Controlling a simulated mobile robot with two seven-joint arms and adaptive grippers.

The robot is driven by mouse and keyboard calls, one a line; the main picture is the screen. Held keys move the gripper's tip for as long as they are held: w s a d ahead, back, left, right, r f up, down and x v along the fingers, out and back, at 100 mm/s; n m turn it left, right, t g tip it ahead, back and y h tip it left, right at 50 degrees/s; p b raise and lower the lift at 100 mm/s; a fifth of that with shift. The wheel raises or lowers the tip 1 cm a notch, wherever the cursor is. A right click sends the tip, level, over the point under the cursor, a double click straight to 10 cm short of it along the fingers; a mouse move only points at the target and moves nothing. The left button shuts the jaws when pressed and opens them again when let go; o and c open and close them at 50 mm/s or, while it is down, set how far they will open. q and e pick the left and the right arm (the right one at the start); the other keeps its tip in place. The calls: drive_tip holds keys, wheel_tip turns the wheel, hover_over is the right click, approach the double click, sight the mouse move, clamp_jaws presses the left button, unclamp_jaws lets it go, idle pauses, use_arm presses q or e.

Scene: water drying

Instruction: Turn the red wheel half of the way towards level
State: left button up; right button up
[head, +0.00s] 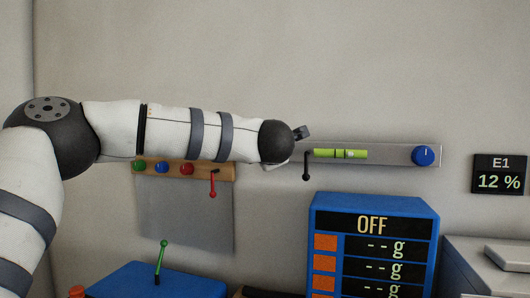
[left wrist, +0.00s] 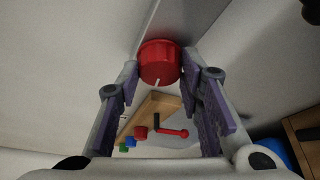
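The red wheel (left wrist: 160,62) shows in the left wrist view, with a short white mark near its lower edge. My left gripper (left wrist: 161,68) is open, with the wheel at its fingertips, one finger on each side; I cannot tell whether they touch it. In the head view my left arm hides the wheel and most of that gripper. A grey metal bar (head: 395,154) on the wall carries a yellow-green level vial (head: 340,154) and, at its right end, a blue wheel (head: 423,155). My right gripper is not in view.
A wooden strip (head: 222,171) with coloured knobs and a red lever (head: 212,184) sits below my arm. A black lever (head: 306,165) hangs near the bar. A blue scale box (head: 373,205) reads OFF. A wall display (head: 499,174) reads E1, 12 %.

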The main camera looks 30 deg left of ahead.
use_arm(q)
drive_tip(key=o, duration=0.4)
drive_tip(key=v, duration=1.2)
